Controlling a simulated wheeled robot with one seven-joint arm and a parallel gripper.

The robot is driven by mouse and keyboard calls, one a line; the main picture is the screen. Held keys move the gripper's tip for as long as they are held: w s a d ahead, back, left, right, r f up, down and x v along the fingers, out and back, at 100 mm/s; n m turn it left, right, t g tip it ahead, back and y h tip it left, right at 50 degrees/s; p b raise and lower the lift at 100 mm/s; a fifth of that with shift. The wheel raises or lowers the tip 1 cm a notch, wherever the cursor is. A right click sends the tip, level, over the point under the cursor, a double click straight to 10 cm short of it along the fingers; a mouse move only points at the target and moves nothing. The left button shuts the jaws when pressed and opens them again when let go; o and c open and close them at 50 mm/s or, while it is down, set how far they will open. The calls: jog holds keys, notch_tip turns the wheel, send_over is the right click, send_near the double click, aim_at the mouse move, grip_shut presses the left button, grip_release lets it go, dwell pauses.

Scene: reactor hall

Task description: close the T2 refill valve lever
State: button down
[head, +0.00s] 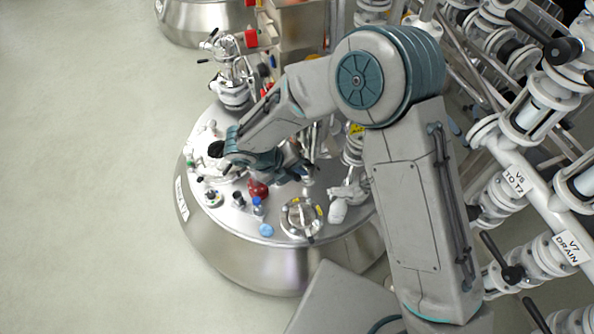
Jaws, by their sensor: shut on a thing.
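No T2 refill label is readable there.
Pipework with black-handled valves fills the right, including a V7 DRAIN label (571,248). The floor (80,170) at left is clear.

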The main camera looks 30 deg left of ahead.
jog(key=c, duration=1.5)
grip_release()
jog(key=shift+a+r, duration=0.1)
jog(key=b+v, duration=0.3)
jog(key=v, duration=1)
jog(key=shift+r, duration=0.3)
jog(key=shift+a, duration=0.1)
